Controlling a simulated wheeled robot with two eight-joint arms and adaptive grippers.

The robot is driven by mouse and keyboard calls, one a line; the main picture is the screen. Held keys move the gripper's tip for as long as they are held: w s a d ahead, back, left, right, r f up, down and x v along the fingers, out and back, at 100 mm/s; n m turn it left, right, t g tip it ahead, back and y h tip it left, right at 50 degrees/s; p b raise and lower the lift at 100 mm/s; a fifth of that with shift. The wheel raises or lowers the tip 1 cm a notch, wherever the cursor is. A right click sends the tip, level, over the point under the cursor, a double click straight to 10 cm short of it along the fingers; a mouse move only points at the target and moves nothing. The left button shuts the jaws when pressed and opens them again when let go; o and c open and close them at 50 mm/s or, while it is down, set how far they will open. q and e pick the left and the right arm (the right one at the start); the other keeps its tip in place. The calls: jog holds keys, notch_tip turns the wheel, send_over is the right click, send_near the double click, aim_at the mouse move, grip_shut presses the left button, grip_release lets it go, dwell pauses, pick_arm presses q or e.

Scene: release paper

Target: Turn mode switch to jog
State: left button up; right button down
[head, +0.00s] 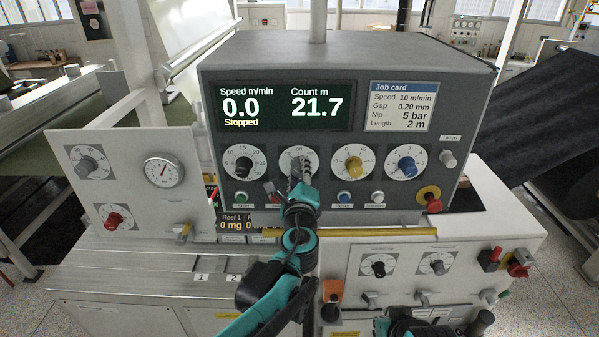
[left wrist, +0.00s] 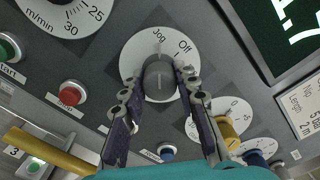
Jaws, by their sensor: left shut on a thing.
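The mode switch is a grey knob (left wrist: 159,78) on a round white dial (left wrist: 135,60) in the left wrist view. The words Jog and Off stand above the knob, Jog left of Off. My left gripper (left wrist: 162,90) is shut on the knob, one finger on each side. In the head view the left gripper (head: 299,180) reaches up to the dial (head: 284,158) and hides most of its knob. My right gripper (head: 420,322) is partly in view at the bottom, and its fingers are not clear.
The display (head: 273,104) reads 0.0, Stopped and 21.7. A black-knobbed speed dial (head: 243,163) is left of the switch, a yellow-knobbed dial (head: 352,165) right. Several buttons sit below. A red and yellow knob (head: 429,198) is at the console's right edge.

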dwell(0.3)
pick_arm(q)
jog(key=o, duration=1.2)
jog(key=shift+c, duration=0.2)
jog(key=s, duration=1.2)
